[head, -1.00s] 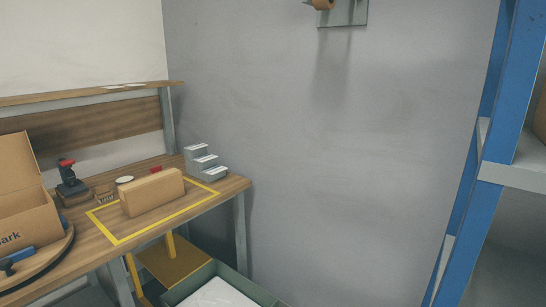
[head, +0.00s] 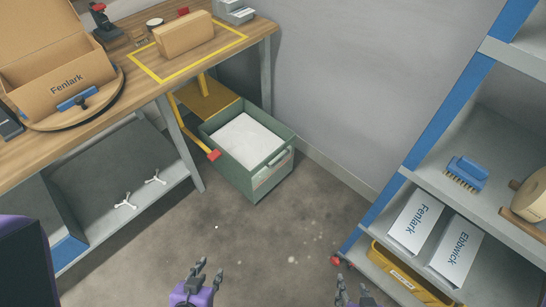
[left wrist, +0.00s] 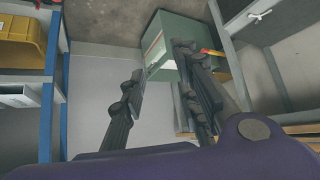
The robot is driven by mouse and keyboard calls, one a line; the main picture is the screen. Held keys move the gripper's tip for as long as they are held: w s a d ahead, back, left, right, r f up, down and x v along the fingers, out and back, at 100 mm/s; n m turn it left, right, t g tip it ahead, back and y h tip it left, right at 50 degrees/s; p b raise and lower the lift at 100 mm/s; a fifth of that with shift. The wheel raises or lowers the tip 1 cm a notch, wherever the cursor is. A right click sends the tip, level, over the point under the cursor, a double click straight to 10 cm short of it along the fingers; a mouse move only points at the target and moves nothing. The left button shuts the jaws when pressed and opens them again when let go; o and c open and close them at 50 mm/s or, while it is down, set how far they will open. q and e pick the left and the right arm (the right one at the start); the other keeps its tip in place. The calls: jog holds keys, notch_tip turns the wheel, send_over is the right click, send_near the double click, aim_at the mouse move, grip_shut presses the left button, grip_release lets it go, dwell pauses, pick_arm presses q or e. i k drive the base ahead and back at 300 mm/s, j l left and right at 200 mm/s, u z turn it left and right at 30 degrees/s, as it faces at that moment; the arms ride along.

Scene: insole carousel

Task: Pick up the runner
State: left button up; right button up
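I cannot tell which thing is the runner. A blue piece with a dark knob (head: 80,99) lies on the round wooden turntable (head: 112,97), by an open cardboard box marked Fenlark (head: 66,72). My left gripper (head: 208,270) is low in the head view, above the floor, with its fingers apart and nothing between them. It also shows open and empty in the left wrist view (left wrist: 156,72). My right gripper (head: 354,286) is at the bottom edge, partly cut off, with its fingers apart and no object seen between them.
A green bin (head: 245,178) holding white material stands on the floor beside the bench (head: 150,87). A tan block (head: 184,38) sits inside the yellow outline. The shelf unit (head: 425,185) at right holds a blue brush (head: 466,174), white packs and a yellow tray (head: 400,275). Open floor lies between.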

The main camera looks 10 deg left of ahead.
aim_at(125, 202)
jog(key=u, duration=1.8)
jog(key=i+j+z, duration=0.1)
jog(key=i+j, duration=0.25)
jog(key=i+j+z, duration=0.1)
jog(key=i+j, duration=0.2)
jog(key=j, duration=0.25)
jog(key=i+j+z, duration=0.15)
jog(key=i+j, duration=0.2)
jog(key=j+z, duration=0.15)
jog(key=z, duration=0.7)
